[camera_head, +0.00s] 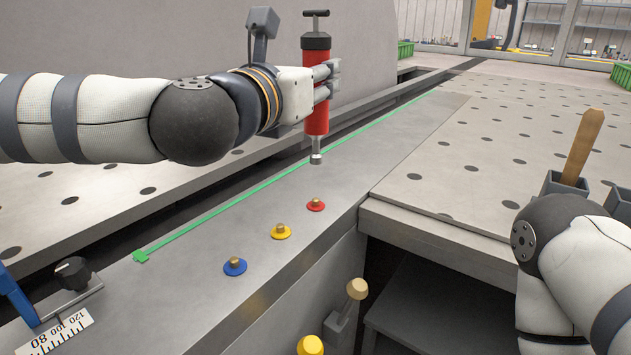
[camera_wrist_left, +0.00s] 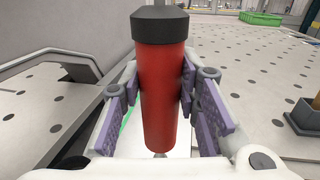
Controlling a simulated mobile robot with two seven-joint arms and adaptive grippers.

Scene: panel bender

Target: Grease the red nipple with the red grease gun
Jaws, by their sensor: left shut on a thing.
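My left gripper (camera_head: 325,82) is shut around the body of the red grease gun (camera_head: 316,116). The gun is upright, with its black T-handle on top and its metal nozzle pointing down. In the head view the nozzle tip shows above and behind the red nipple (camera_head: 316,204), apart from it. In the left wrist view the grease gun (camera_wrist_left: 162,95) stands between the purple finger pads. The red nipple is a brass stub on a red disc on the grey beam. My right arm is at the lower right; its gripper is out of view.
A yellow nipple (camera_head: 281,231) and a blue nipple (camera_head: 235,266) sit on the same beam (camera_head: 190,295), nearer me. A green strip (camera_head: 240,205) runs along it. A wooden handle (camera_head: 583,146) stands in a grey holder at right. A black knob (camera_head: 72,272) and scale are at lower left.

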